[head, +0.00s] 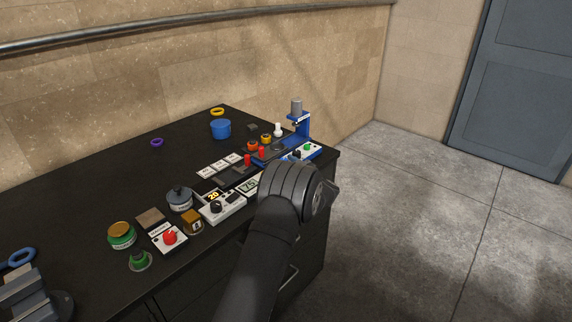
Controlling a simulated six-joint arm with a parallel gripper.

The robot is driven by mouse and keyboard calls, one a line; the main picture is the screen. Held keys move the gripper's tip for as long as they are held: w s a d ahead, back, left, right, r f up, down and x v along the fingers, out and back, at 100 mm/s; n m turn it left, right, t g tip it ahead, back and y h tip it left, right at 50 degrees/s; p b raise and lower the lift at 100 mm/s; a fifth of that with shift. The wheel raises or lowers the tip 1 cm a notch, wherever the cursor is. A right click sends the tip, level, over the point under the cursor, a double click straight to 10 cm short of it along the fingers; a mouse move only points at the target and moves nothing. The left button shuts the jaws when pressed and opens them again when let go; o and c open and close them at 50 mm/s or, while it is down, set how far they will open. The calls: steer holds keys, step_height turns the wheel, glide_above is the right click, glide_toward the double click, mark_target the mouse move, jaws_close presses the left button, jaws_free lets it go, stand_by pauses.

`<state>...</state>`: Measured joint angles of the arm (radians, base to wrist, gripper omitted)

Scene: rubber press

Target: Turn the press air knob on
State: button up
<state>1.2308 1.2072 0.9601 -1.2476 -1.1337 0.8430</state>
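A blue press (303,124) with a grey cylinder on top stands at the far right corner of the black table. A white panel with a green button (307,147) sits at its base. I cannot tell from the labels which knob is the press air knob. My dark arm rises from the bottom and hides part of the table's front edge. My gripper is hidden behind my wrist, so its fingers do not show.
Around the controls are a green jar (121,235), a grey pot (180,197), white cards and small red and orange parts. A blue cup (221,128) stands behind. A grey vise (28,296) is at the lower left.

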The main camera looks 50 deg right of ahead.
steer(key=c, duration=0.9)
steer(key=shift+w+a+m+h, duration=0.1)
steer(key=shift+m+h, duration=0.4)
steer(key=shift+h, duration=0.3)
steer(key=shift+a+m+g+h, duration=0.1)
steer(key=shift+m+g+h, duration=0.6)
steer(key=shift+m+h, duration=0.5)
steer(key=o, duration=1)
steer(key=v, duration=1.7)
steer(key=shift+a+f, duration=0.15)
steer(key=shift+a, duration=0.15)
